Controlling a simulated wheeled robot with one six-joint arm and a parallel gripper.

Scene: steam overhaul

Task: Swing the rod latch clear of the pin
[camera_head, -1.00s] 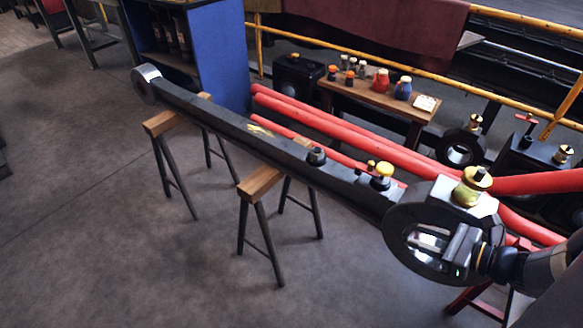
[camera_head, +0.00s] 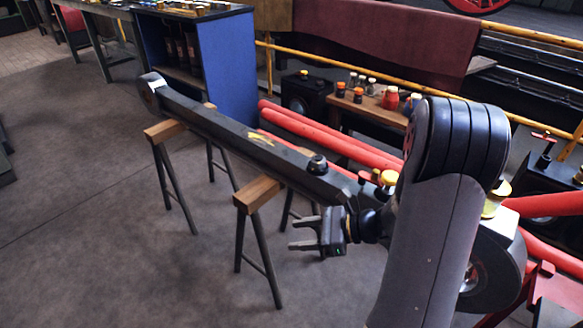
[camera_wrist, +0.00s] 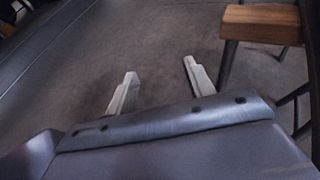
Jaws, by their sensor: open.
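A long dark rod (camera_head: 229,133) lies across two trestles, with a ring at its far left end. Its large right end (camera_head: 499,270) is partly hidden by my arm. A black round fitting (camera_head: 318,164) stands on top of the rod. Farther right are a small red part (camera_head: 366,178) and a yellow cap (camera_head: 389,177), partly covered by my arm. I cannot tell which part is the latch or the pin. My gripper (camera_head: 301,232) is open and empty on the rod's near side, apart from it. Its fingers also show in the wrist view (camera_wrist: 160,70), pointing over bare floor.
The trestle's wooden top (camera_head: 258,191) is left of my gripper and also shows in the wrist view (camera_wrist: 262,24). Red bars (camera_head: 330,137) lie behind the rod. A small table with jars (camera_head: 389,98) and a yellow rail (camera_head: 380,73) stand beyond. The floor at left is clear.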

